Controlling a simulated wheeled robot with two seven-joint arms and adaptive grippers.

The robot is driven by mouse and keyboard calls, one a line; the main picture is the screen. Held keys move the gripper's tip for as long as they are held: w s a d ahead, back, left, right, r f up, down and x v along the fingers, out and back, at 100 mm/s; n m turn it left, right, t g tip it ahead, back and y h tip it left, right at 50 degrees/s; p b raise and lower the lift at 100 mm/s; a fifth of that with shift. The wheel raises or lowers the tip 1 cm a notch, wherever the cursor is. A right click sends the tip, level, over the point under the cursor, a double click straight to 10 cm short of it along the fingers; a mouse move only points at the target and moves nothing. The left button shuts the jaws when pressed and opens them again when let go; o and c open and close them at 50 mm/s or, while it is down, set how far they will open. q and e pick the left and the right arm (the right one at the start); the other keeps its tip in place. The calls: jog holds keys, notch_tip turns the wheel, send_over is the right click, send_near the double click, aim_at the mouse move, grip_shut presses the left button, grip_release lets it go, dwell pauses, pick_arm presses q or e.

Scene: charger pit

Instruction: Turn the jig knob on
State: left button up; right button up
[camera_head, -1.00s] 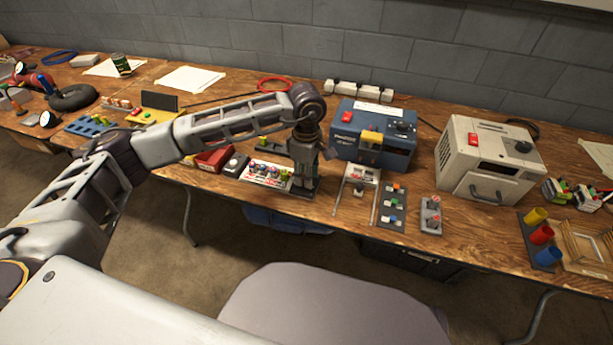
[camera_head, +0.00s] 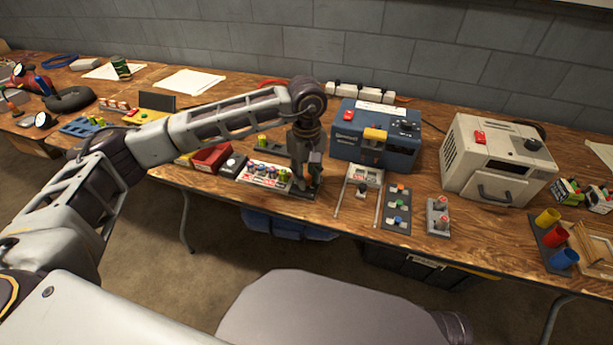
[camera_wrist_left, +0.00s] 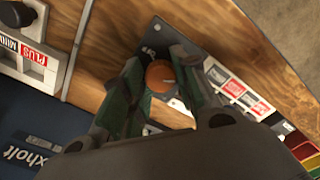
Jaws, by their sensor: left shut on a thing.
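The jig knob (camera_wrist_left: 160,76) is a round orange knob on a small dark plate (camera_wrist_left: 158,38), seen in the left wrist view. My left gripper (camera_wrist_left: 158,82) is shut on it, one finger on each side. A pale mark shows on the knob's top; I cannot tell which setting it stands for. In the head view my left gripper (camera_head: 304,188) points down at the table, between the label board and the blue box. It hides the knob there. My right gripper is not in view.
A blue box (camera_head: 345,150) stands just behind and right of the gripper. A labelled board with coloured knobs (camera_head: 262,174) lies close on its left. A railed fixture (camera_head: 367,176) and switch panels (camera_head: 396,210) lie to the right, with a beige box (camera_head: 470,160) beyond.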

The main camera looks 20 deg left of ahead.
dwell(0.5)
pick_arm(q)
jog(key=o, duration=1)
jog(key=shift+r, duration=0.15)
notch_tip(320, 180, up, 12)
dwell(0.6)
